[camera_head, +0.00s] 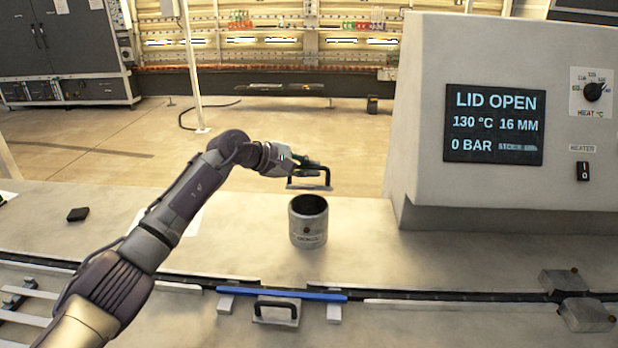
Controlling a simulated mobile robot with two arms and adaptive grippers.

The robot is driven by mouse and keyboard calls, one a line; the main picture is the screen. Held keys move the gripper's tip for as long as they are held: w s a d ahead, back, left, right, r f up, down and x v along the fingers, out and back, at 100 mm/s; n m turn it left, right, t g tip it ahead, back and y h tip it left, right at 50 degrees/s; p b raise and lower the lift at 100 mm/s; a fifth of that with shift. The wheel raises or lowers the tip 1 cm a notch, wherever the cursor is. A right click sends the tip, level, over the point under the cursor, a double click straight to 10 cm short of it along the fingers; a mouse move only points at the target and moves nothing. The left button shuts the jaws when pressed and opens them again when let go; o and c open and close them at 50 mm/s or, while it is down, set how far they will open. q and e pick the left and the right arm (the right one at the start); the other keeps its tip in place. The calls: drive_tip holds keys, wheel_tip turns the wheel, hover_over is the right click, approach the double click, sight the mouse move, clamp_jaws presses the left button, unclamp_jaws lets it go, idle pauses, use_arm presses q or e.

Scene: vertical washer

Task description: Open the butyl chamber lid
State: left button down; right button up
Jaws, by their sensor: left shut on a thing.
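The chamber (309,232) is a grey metal cylinder standing upright on the pale counter, with its dark open top showing. The lid (309,187) is a thin grey plate with a black handle (310,170). It is above the chamber, apart from its rim. My left gripper (318,172) is shut on the lid's handle and holds the lid up. Its fingers partly hide the handle. My right gripper is not in view.
A large grey machine housing (430,110) stands at the right. Its screen (494,124) reads "LID OPEN", 130 °C, 16 MM and 0 BAR. A small plate with a black handle (276,310) lies at the front by a blue strip (300,294). A small black block (78,214) is at the left.

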use_arm(q)
drive_tip(key=shift+w+r, duration=0.15)
drive_tip(key=c, duration=1.2)
unclamp_jaws()
drive_tip(key=v, duration=1.2)
